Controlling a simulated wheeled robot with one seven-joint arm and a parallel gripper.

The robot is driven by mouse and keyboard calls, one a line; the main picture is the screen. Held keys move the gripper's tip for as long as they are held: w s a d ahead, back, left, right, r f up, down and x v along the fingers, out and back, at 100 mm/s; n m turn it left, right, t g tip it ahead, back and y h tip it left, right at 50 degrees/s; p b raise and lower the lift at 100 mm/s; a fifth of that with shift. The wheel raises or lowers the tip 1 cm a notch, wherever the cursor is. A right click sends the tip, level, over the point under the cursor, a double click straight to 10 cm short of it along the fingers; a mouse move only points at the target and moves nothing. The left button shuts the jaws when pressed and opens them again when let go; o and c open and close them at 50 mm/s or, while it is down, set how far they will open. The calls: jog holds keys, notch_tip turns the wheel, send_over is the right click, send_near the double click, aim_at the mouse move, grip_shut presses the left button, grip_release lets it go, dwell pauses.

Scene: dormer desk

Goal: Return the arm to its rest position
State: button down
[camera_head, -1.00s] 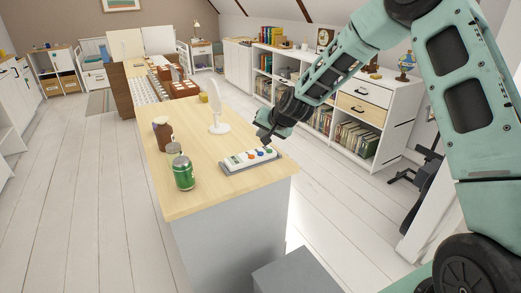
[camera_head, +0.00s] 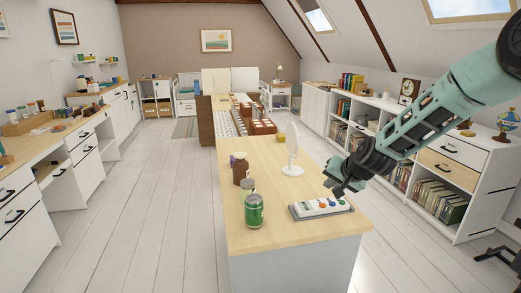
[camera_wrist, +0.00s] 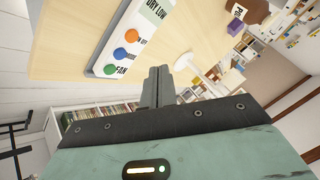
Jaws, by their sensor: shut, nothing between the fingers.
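My gripper (camera_head: 340,190) is shut and empty. It hangs just above the back right part of a control panel (camera_head: 310,211), a white box with coloured round buttons, on the wooden desk (camera_head: 270,236). In the wrist view my shut fingers (camera_wrist: 158,88) point toward the desk. The panel (camera_wrist: 100,66) there shows orange, blue and green buttons, beside the fingers. I cannot tell from these frames whether the fingertips touch the panel. My arm reaches in from the right side of the head view.
A white shelf unit (camera_head: 465,190) with books runs along the right wall. White floor (camera_head: 160,200) lies clear to the left.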

jog(key=s+a+r+n+g+y, duration=0.1)
jog(key=s+a+r+n+g, duration=0.15)
jog(key=s+a, duration=0.6)
jog(key=s+a+r+n+g, duration=0.2)
jog(key=s+a+n, duration=0.3)
jog(key=s, duration=0.6)
jog(key=s+d+r+n+g+h, duration=0.1)
jog(key=s+r+n+g+h, duration=0.1)
jog(key=s, duration=2.2)
jog(key=n+g+h, duration=0.1)
jog(key=n+g, duration=0.1)
jog(key=n, duration=0.1)
jog(key=shift+s+p, duration=0.4)
jog(key=shift+w+r+n, duration=0.1)
jog(key=shift+n, duration=0.15)
